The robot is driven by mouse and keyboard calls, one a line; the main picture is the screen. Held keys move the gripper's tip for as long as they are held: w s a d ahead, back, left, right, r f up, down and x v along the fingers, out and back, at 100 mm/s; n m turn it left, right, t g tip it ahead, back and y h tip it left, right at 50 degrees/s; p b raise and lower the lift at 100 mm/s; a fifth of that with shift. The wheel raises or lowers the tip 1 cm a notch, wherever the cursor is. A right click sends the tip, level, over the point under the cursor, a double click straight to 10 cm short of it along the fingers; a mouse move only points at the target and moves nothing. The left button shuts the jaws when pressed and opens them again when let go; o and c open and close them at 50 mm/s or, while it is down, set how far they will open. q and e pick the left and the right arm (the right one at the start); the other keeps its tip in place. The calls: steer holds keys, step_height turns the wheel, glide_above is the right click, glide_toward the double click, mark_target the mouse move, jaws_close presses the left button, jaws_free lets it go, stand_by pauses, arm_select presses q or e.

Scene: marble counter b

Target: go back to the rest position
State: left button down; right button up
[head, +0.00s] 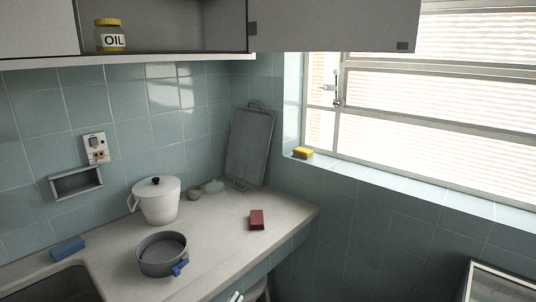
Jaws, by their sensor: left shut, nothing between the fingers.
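My left gripper (236,297) shows only as a small part at the bottom edge, in front of the counter's front edge. It is shut and empty, and most of it is cut off by the frame. It is apart from the things on the counter. My right gripper is not in view.
On the counter (215,240) stand a grey pan (162,257) with a blue handle, a white lidded pot (157,203), a red block (257,220) and a blue sponge (68,248) by the sink (55,290). A tray (249,147) leans in the corner. An open cabinet holds an oil jar (110,38). A yellow sponge (303,153) lies on the windowsill.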

arm_select(q)
steer(key=s+a+f+n+g+y, duration=0.2)
steer(key=s+a+f, duration=0.3)
steer(key=s+f, duration=0.5)
steer(key=s+a+f+n+g+y, duration=0.2)
steer(key=s+a+f+n+g, duration=0.2)
steer(key=s+f, duration=0.6)
step_height(320, 180, down, 2)
steer(key=a+n, duration=0.1)
steer(key=a, duration=0.1)
steer(key=shift+a+n, duration=0.3)
